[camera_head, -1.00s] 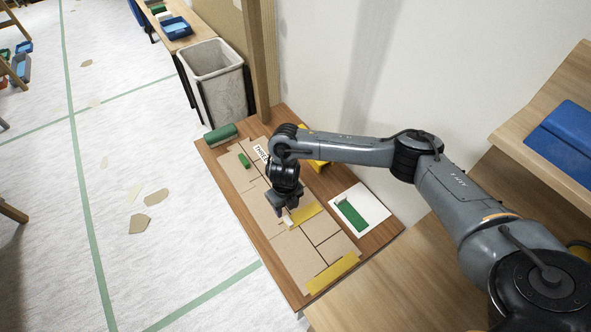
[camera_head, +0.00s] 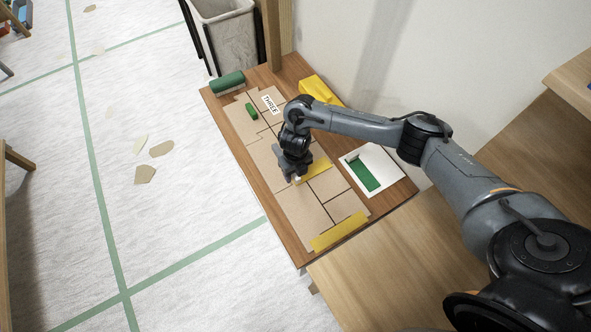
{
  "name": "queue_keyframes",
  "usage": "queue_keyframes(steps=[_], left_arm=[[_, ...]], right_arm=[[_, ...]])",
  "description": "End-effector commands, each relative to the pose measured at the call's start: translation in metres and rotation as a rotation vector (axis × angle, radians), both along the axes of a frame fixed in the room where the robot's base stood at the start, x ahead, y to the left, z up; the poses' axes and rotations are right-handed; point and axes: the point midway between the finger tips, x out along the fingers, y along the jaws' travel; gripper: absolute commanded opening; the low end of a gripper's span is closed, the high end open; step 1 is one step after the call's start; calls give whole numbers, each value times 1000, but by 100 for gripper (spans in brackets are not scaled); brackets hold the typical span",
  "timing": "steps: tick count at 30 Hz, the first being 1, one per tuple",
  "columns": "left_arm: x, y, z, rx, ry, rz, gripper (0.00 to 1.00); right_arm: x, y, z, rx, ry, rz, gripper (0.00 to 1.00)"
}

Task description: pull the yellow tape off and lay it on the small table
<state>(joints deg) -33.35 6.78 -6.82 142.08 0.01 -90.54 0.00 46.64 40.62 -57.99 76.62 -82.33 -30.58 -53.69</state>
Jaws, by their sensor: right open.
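A strip of yellow tape (camera_head: 315,171) lies across the brown cardboard panels (camera_head: 280,191) on the small wooden table (camera_head: 270,220). A second yellow strip (camera_head: 340,232) lies along the near end of the panels. My right gripper (camera_head: 297,178) is open and points down at the left end of the first strip. A small whitish bit shows by its fingertips; whether they touch the tape cannot be told. My left gripper is not in view.
A white sheet with a green piece (camera_head: 363,175) lies on the table's right side. A green roll (camera_head: 227,83), a small green block (camera_head: 251,111), a "THREE" label (camera_head: 270,103) and a yellow object (camera_head: 319,90) are at the far end. A bin (camera_head: 232,40) stands behind.

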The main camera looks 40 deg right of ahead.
Motion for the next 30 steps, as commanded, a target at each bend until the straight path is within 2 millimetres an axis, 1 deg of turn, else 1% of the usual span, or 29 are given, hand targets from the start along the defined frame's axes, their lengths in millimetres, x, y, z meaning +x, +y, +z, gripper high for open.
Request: queue_keyframes(steps=[1, 3, 12, 14, 22, 23, 24, 25, 28, 30], left_arm=[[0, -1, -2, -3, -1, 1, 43], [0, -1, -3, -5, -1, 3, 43], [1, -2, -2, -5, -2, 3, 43], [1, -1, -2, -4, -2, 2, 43], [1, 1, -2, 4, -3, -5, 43], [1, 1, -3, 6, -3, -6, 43], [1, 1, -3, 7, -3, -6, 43], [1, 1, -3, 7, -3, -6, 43], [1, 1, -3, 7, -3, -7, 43], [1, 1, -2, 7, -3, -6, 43]], right_arm=[[0, 0, -4, 0, 0, -1, 51], [0, 0, -6, 0, 0, 0, 51], [0, 0, -6, 0, 0, 0, 51], [0, 0, -6, 0, 0, 0, 43], [0, 0, -6, 0, 0, 0, 2], [0, 0, -6, 0, 0, 0, 0], [0, 0, -6, 0, 0, 0, 0], [0, 0, -6, 0, 0, 0, 16], [0, 0, -6, 0, 0, 0, 0], [0, 0, -6, 0, 0, 0, 0]])
